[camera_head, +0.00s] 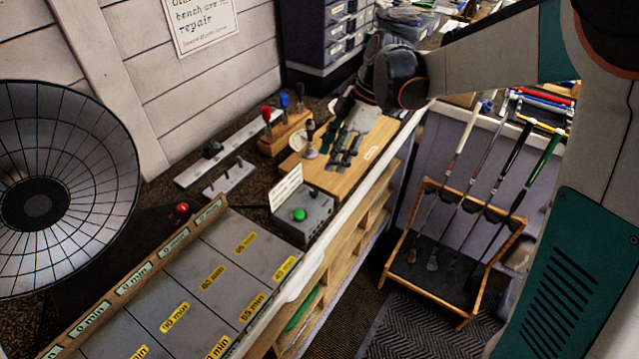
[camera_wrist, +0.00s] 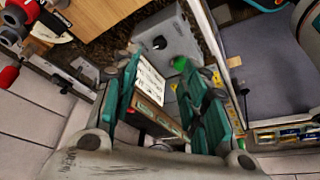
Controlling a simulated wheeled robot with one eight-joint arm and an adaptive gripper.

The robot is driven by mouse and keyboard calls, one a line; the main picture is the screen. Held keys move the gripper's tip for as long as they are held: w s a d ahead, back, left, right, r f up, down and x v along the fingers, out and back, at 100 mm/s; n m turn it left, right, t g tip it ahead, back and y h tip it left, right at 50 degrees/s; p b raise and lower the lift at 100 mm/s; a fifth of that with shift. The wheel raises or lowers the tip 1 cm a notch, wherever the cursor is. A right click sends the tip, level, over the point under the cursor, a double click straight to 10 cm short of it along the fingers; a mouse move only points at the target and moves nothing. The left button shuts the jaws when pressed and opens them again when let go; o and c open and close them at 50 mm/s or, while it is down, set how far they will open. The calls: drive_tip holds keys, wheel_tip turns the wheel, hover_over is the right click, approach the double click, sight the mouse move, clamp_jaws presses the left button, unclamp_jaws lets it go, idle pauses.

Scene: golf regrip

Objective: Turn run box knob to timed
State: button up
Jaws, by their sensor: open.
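The run box is a small grey box (camera_head: 303,218) on the bench, with a large green button (camera_head: 299,214) on its front side. A white printed card (camera_head: 286,187) stands at its back left. In the wrist view the grey box (camera_wrist: 180,40) lies beyond my fingertips, with a small black knob (camera_wrist: 159,43) on its face. The green button (camera_wrist: 180,63) shows by my right finger. My gripper (camera_wrist: 160,72) is open and empty, with the white card seen between its teal fingers. In the head view my gripper (camera_head: 340,136) hangs behind the box. The knob's setting is unreadable.
A wooden board (camera_head: 357,167) with dark items lies behind the box. A wooden block (camera_head: 285,131) holds red and blue handled tools. Labelled grey bays (camera_head: 215,277) fill the near bench. A club rack (camera_head: 457,250) stands on the floor at right.

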sight(315, 192)
drive_tip(key=b+x, duration=0.2)
drive_tip(key=x, duration=0.8)
drive_tip(key=shift+a+f, duration=0.1)
drive_tip(key=shift+f, duration=0.25)
drive_tip(key=shift+c, duration=0.2)
clamp_jaws()
